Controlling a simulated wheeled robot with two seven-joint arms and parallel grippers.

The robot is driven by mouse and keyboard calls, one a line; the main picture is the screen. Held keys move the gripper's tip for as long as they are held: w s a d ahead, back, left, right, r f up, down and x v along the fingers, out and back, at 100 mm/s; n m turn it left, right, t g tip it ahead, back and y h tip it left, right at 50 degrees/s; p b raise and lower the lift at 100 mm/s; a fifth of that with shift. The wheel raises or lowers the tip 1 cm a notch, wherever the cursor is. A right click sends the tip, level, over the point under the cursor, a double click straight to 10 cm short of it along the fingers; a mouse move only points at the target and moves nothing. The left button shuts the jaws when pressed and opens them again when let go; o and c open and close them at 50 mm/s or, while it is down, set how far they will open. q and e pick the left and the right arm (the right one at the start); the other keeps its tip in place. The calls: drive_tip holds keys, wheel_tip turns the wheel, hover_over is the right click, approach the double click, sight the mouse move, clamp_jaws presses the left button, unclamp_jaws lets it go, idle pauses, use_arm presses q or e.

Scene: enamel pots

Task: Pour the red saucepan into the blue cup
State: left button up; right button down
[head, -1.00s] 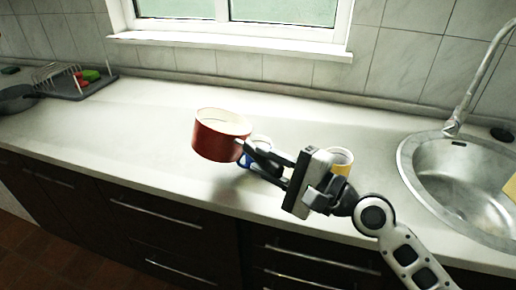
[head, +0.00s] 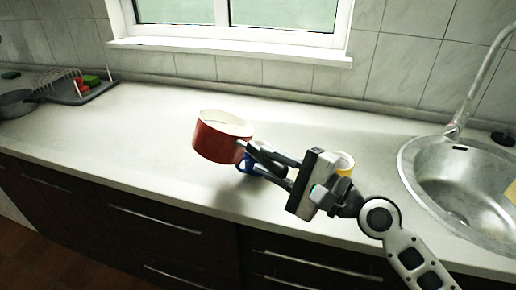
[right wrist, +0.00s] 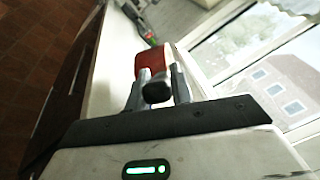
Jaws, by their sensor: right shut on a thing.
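The red saucepan (head: 218,141) is held above the counter in the head view, its pale inside showing and its rim slightly lower on the right. My right gripper (head: 250,151) is shut on its handle, at the pan's right side. In the right wrist view the dark handle end (right wrist: 157,89) sits between the fingers, with the red pan wall (right wrist: 150,60) beyond. The blue cup (head: 245,165) is just below and right of the pan in the picture, mostly hidden by my gripper. What is in the pan or cup cannot be seen. My left gripper is not in view.
A yellow and white cup (head: 345,163) stands partly behind my right gripper. The sink (head: 462,180) with its tap is at the right. A dish rack (head: 85,93) and a dark pan (head: 15,104) are at the far left. The counter between is clear.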

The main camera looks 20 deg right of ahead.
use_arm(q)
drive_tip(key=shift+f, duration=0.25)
use_arm(e)
drive_tip(key=shift+w+d+r, duration=0.1)
drive_tip(key=shift+d+r, duration=0.2)
use_arm(q)
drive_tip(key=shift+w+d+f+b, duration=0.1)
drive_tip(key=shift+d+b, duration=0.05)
drive_tip(key=shift+b, duration=0.6)
use_arm(e)
drive_tip(key=shift+w+d+r+m, duration=0.1)
drive_tip(key=shift+d+r+m, duration=0.1)
drive_tip(key=shift+d+m, duration=0.35)
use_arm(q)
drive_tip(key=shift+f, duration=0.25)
use_arm(e)
drive_tip(key=shift+d+m+t, duration=0.15)
drive_tip(key=shift+m+t, duration=0.1)
drive_tip(key=shift+t, duration=0.05)
use_arm(q)
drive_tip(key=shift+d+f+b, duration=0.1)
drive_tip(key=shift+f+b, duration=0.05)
drive_tip(key=shift+b, duration=0.5)
use_arm(e)
drive_tip(key=shift+w+d+r+m+t, duration=0.15)
drive_tip(key=shift+d+r+m+t, duration=0.15)
drive_tip(key=shift+d+m, duration=0.15)
